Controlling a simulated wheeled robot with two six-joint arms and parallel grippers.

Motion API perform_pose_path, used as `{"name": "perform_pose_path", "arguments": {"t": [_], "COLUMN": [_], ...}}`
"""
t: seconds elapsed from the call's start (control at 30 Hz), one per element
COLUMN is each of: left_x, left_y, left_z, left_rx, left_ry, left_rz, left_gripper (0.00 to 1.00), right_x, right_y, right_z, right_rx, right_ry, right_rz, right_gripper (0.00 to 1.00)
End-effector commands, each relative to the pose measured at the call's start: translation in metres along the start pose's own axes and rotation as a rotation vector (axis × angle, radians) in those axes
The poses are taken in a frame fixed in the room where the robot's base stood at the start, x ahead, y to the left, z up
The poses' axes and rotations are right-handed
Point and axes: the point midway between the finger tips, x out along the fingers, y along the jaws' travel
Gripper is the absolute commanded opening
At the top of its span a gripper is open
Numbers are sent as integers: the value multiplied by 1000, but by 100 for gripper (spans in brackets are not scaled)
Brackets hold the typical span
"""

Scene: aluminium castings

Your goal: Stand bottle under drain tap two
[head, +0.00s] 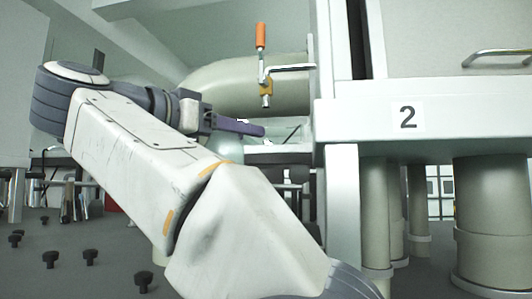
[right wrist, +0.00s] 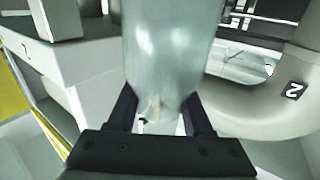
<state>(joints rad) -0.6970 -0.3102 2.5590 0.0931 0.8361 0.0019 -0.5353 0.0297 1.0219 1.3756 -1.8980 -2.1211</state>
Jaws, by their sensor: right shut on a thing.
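The bottle (right wrist: 168,45), clear and pale green, stands large between the fingers of my right gripper (right wrist: 168,112) in the right wrist view. The gripper is shut on it. In the head view my right gripper (head: 250,128) points right, below and slightly left of a drain tap (head: 266,88) with an orange handle (head: 261,36). A pale, glassy patch lies beside its fingertips there; I cannot tell how much of it is bottle. The bottle's exact alignment with the tap outlet is unclear. My left gripper is not in view.
A white frame marked "2" (head: 430,119) stands close on the right, with beige legs below. Several dark knobs (head: 50,259) dot the floor at left.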

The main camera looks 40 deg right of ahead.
Motion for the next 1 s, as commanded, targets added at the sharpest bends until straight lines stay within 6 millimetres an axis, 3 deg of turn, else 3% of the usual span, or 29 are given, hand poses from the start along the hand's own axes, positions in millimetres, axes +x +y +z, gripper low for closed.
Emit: {"name": "perform_pose_path", "arguments": {"t": [0.2, 0.4, 0.57, 0.8, 1.0], "left_x": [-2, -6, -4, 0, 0], "left_y": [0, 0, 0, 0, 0], "left_z": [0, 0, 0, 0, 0], "left_rx": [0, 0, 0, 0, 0], "left_ry": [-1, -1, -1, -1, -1], "left_rz": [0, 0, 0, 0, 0], "left_gripper": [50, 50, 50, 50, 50], "right_x": [61, 93, 100, 99, 99], "right_y": [2, 1, 0, 0, 0], "right_z": [0, 1, 6, 34, 37], "right_rx": [-2, -2, -2, -3, -1], "right_ry": [1, 1, 1, 1, 1], "right_rz": [11, 5, 0, 0, 0], "right_gripper": [0, 0, 0, 0, 0]}}
